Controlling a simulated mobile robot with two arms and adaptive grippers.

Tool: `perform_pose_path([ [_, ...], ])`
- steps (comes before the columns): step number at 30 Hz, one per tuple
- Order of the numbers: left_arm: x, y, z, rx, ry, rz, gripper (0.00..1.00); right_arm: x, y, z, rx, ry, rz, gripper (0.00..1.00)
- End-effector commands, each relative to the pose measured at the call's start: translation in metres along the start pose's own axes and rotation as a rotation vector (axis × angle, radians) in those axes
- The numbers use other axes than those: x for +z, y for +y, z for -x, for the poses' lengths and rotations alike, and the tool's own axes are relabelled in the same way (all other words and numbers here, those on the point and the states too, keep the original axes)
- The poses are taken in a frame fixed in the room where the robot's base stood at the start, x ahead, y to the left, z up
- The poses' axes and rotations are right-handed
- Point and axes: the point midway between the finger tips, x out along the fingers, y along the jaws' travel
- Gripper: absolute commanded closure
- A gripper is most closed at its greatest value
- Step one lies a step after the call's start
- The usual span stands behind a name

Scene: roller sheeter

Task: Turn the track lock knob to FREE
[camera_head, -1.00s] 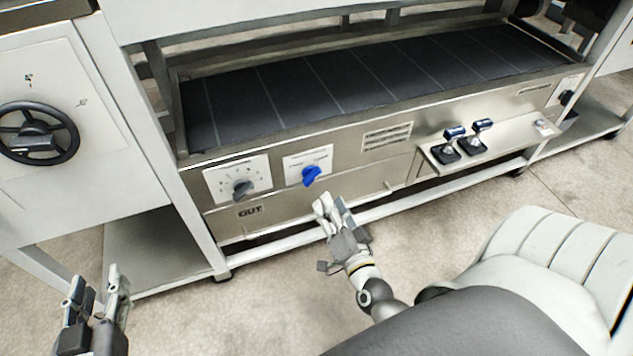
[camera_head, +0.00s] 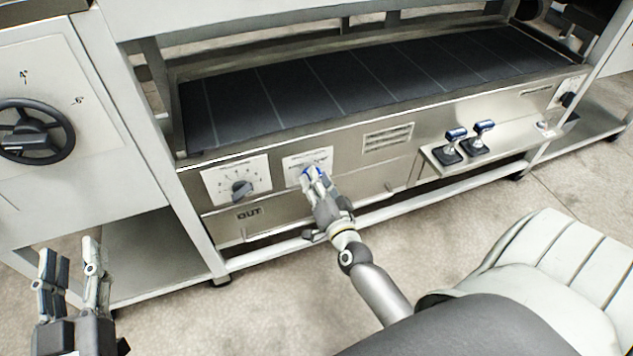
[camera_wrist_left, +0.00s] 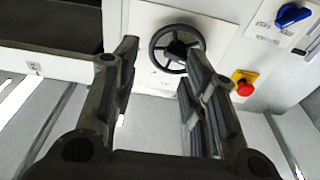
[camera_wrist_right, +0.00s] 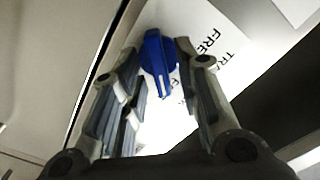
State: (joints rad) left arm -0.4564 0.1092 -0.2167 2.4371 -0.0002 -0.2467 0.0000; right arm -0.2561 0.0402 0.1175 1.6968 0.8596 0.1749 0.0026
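The track lock knob is a blue knob (camera_wrist_right: 158,62) on a white label plate (camera_wrist_right: 205,60) marked "TRA..." and "FREE" in the right wrist view. In the head view the blue knob (camera_head: 312,172) is partly hidden behind my right gripper (camera_head: 314,178). In the right wrist view my right gripper (camera_wrist_right: 160,75) is open, with its fingertips on either side of the knob; I cannot tell whether they touch it. My left gripper (camera_head: 72,262) is open and empty at the lower left, away from the panel; it also shows open in the left wrist view (camera_wrist_left: 155,65).
A grey dial (camera_head: 241,190) sits left of the knob. A black handwheel (camera_head: 35,132) is at far left. Two blue-topped levers (camera_head: 456,133) stand on a shelf at right. The left wrist view shows a red button (camera_wrist_left: 243,83) and another blue knob (camera_wrist_left: 293,15).

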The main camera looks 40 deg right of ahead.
Motion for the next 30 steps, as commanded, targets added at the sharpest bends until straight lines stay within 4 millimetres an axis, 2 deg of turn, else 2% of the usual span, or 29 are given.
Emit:
perform_pose_path([
  [1, 0.0, 0.0, 0.0, 0.0, 0.0, 0.0, 0.6, 0.0, 0.0, 0.0, 0.0, 0.0, 0.0, 0.8],
  [6, 0.0, 0.0, 0.0, 0.0, -0.001, 0.0, 0.6, 0.0, 0.0, 0.0, 0.0, 0.0, 0.0, 1.0],
  [16, 0.003, 0.0, 0.0, -0.001, -0.026, 0.0, 0.6, 0.0, -0.001, 0.0, 0.0, -0.001, 0.014, 1.0],
  [23, 0.036, -0.005, 0.008, -0.012, -0.213, -0.004, 0.6, -0.001, -0.002, 0.0, 0.0, -0.001, 0.076, 1.0],
  [26, 0.057, -0.009, 0.017, -0.02, -0.337, -0.006, 0.6, -0.001, -0.003, 0.0, 0.0, -0.002, 0.121, 1.0],
  [30, 0.089, -0.014, 0.04, -0.032, -0.54, -0.007, 0.6, -0.002, -0.003, 0.0, 0.0, -0.002, 0.196, 1.0],
])
